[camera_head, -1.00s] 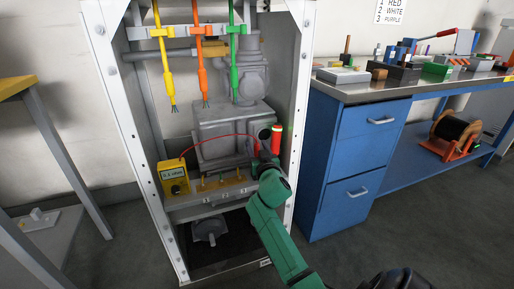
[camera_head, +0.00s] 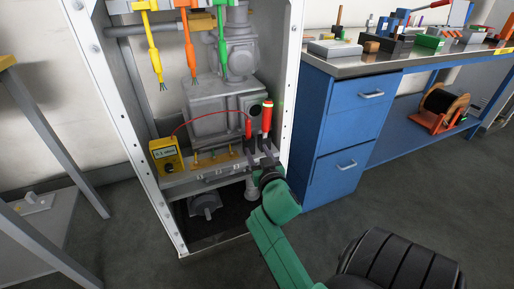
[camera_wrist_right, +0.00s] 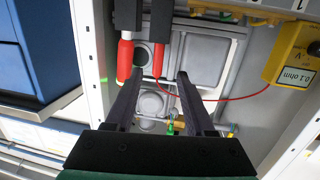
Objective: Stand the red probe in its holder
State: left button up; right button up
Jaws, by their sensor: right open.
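The red probe (camera_head: 249,125) is the thin red stick with a red lead to the yellow meter. It stands upright with its lower end at a black holder (camera_head: 249,146) on the cabinet shelf; how deep it sits is hard to tell. In the right wrist view the probe (camera_wrist_right: 157,58) meets the black holder (camera_wrist_right: 160,16), and its lead end points down in the picture. My right gripper (camera_head: 264,162) is just in front of the holder, open and empty; its fingertips (camera_wrist_right: 160,75) are spread on either side of the probe's line. My left gripper is out of view.
The yellow meter (camera_head: 165,156) sits at the shelf's left. Yellow, orange and green cables (camera_head: 222,52) hang above. White cabinet posts (camera_head: 289,90) flank the opening.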

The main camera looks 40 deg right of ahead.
jog(key=s+a+f+n+g+y, duration=0.3)
jog(key=s+a+f+g, duration=0.3)
jog(key=s+a+f, duration=0.3)
jog(key=s+a+f+n+g+y, duration=0.4)
jog(key=s+a+f+g, duration=0.3)
jog(key=f, duration=0.7)
jog(key=s+a+y, duration=0.1)
jog(key=s+a, duration=0.1)
jog(key=s, duration=0.1)
jog(key=shift+f+y, duration=0.25)
jog(key=shift+y, duration=0.05)
pick_arm(q)
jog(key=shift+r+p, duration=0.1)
jog(key=shift+p, duration=0.45)
pick_arm(e)
jog(key=shift+r, duration=0.1)
